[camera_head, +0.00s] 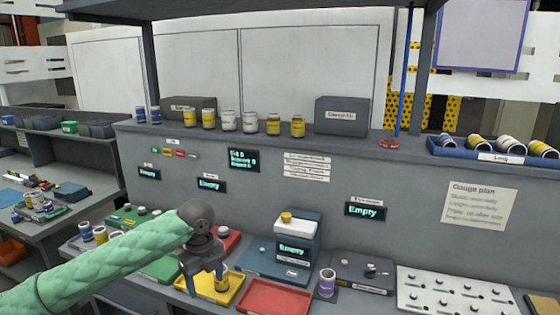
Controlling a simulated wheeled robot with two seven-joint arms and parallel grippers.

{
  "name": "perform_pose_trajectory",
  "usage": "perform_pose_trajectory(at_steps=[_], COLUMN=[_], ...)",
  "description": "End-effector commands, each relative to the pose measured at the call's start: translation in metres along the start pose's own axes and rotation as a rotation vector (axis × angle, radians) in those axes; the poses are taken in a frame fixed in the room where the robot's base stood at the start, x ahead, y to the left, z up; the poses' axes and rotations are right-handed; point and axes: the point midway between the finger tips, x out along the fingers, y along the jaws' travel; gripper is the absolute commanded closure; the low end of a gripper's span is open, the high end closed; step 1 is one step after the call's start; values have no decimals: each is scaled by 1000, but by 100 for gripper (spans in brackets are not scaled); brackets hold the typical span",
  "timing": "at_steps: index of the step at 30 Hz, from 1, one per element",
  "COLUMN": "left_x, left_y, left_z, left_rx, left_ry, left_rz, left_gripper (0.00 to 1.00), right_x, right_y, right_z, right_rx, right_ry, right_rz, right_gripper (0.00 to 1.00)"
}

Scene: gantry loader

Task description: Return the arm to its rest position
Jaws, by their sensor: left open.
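My left arm, in a green padded sleeve, comes in from the lower left. Its gripper (207,284) points down over the yellow tray (231,296) and is open. My right gripper is not in view.
Behind is a scale-like device (297,232) reading Empty. A knobbed white panel (455,290) is at the right. Several cans line the shelf (350,145) above.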

Motion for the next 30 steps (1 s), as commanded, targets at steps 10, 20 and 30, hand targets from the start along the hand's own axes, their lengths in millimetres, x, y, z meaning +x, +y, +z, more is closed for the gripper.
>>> perform_pose_trajectory(at_steps=[10, 20, 30], left_x=[18, 46, 94], left_y=[-4, -9, -8], left_z=[-19, -51, -110], left_rx=[-39, -120, -327], left_ry=[11, 35, 106], left_rz=[-27, -79, -182], left_gripper=[34, 34, 34], right_x=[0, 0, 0], right_y=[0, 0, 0], right_z=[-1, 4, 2], right_rx=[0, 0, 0], right_ry=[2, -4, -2], right_rz=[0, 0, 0], right_gripper=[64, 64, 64])
